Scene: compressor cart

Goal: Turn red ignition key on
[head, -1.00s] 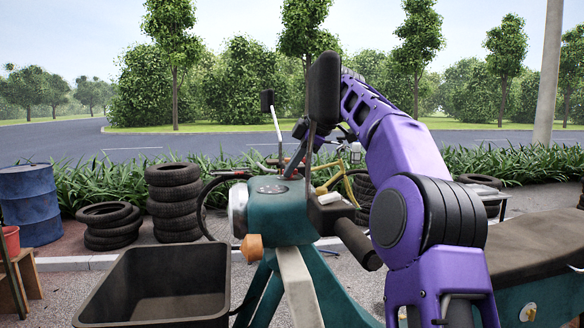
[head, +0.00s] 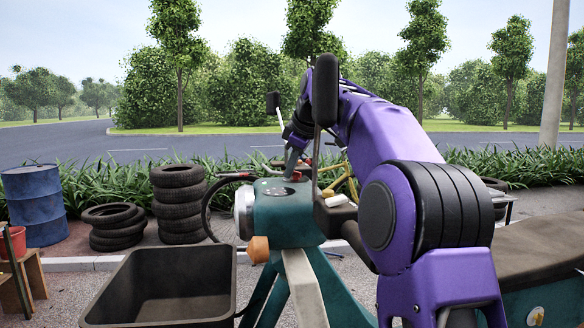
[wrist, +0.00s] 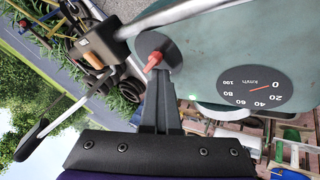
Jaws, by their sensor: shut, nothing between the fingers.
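The red ignition key (wrist: 153,62) sits in a dark round lock on the teal console (wrist: 205,40), beside the speedometer (wrist: 256,85), in the wrist view. My gripper (wrist: 159,74) is shut, with its fingertips at the key's near end. I cannot tell whether they touch it. No object is between the fingers. In the head view, my gripper (head: 291,172) points down at the top of the teal console (head: 285,222). The key cannot be told apart there.
A mirror (head: 325,90) on a thin stem stands close in front of my arm. The handlebar and a second mirror (head: 272,103) are near the console. A dark open bin (head: 160,285) is at the lower left. Stacked tyres (head: 178,205) stand behind.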

